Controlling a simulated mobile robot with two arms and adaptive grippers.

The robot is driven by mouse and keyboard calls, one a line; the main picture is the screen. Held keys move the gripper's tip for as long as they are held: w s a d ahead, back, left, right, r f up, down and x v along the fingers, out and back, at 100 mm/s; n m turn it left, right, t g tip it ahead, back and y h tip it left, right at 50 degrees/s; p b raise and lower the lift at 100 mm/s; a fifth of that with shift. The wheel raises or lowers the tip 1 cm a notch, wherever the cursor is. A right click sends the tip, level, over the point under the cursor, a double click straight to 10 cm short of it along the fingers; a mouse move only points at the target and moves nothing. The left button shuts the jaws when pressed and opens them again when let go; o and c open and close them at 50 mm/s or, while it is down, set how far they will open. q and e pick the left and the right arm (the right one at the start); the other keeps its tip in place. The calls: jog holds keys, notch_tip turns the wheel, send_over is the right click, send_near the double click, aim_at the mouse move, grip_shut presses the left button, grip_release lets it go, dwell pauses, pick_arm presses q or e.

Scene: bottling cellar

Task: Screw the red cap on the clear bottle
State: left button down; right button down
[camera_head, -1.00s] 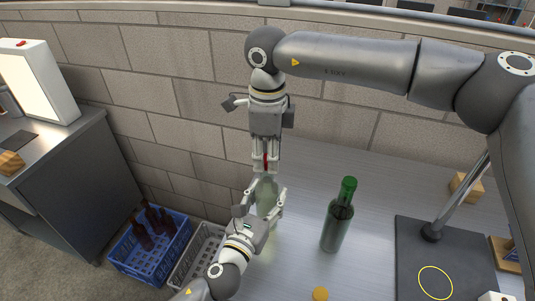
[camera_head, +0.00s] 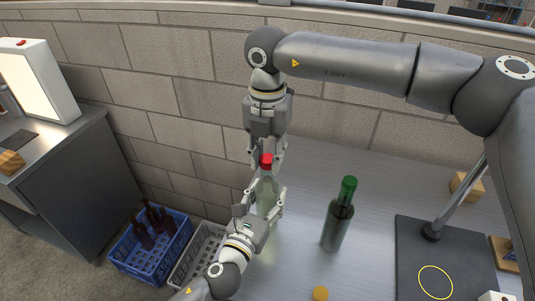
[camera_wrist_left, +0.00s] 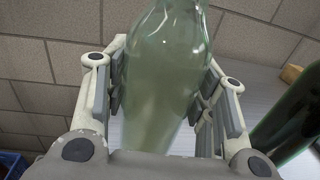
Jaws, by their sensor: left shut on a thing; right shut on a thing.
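The clear bottle (camera_head: 267,188) stands upright on the metal table, partly hidden by my grippers. My left gripper (camera_head: 264,204) is shut around its body. The left wrist view shows the clear bottle (camera_wrist_left: 165,75) between the pads of my left gripper (camera_wrist_left: 163,100). The red cap (camera_head: 267,160) is at the top of the bottle's neck, in the fingers of my right gripper (camera_head: 266,157), which points down from above and is shut on it. I cannot tell how far the cap sits on the thread.
A green bottle (camera_head: 338,222) stands upright to the right. A yellow-orange round piece (camera_head: 320,293) lies near the front. A dark mat (camera_head: 410,265) with a yellow ring is at the right. A blue crate (camera_head: 123,255) with dark bottles and a grey crate (camera_head: 190,268) stand at the lower left.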

jog(key=m, duration=0.4)
jog(key=shift+m, duration=0.4)
jog(key=c, duration=1.1)
grip_release()
jog(key=shift+o, duration=0.2)
notch_tip(320, 180, up, 12)
pick_arm(q)
jog(key=c, duration=0.5)
grip_release()
jog(key=shift+c, duration=0.2)
